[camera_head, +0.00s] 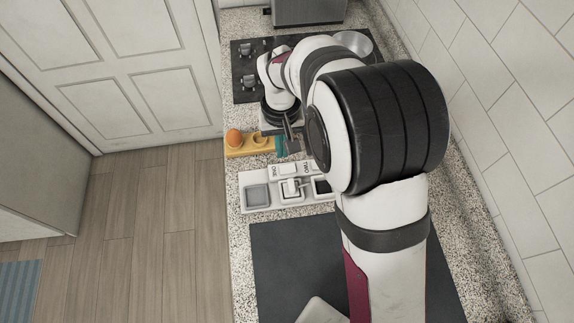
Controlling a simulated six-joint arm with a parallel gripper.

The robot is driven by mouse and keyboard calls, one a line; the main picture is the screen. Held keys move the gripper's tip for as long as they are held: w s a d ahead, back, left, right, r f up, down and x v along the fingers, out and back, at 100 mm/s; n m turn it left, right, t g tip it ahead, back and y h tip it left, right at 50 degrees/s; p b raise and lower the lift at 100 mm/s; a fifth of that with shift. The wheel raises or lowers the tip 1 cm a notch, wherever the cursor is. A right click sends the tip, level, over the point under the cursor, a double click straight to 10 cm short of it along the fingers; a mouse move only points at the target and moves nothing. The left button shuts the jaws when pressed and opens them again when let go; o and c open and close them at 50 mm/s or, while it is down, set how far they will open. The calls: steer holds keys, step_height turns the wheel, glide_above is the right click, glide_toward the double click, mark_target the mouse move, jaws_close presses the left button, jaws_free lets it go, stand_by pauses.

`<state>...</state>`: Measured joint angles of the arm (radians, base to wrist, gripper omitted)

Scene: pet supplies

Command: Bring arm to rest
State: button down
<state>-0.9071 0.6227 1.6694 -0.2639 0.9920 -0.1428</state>
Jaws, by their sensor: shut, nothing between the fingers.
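My arm reaches from the bottom right over the counter (241,290) and bends down at its far end. My gripper (288,143) points down above the counter, close to a yellow holder (243,152) and a teal item (281,146). Its fingers are small and dark here, shut with nothing between them. The arm's large black joint hides part of the counter behind it.
An orange egg-shaped thing (234,138) sits in the yellow holder. A white labelled tray (247,177) with compartments lies nearer. Beyond are a black hob (240,92) and a metal bowl (353,42). A dark mat (285,265) lies in front; a tiled wall stands right.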

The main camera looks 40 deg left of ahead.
steer(key=shift+r, duration=0.2)
steer(key=d+r+m, duration=0.3)
steer(key=d+r, duration=0.2)
steer(key=d, duration=0.4)
steer(key=d+r+m, duration=0.4)
steer(key=d+r, duration=0.1)
steer(key=d, duration=0.5)
steer(key=s+d+r+m+y, duration=0.1)
steer(key=s+d+m, duration=0.6)
steer(key=s+d, duration=0.4)
steer(key=s, duration=0.2)
steer(key=shift+s+d+r+m+y, duration=0.2)
steer(key=shift+s+r+m+y, duration=0.1)
steer(key=shift+y, duration=0.1)
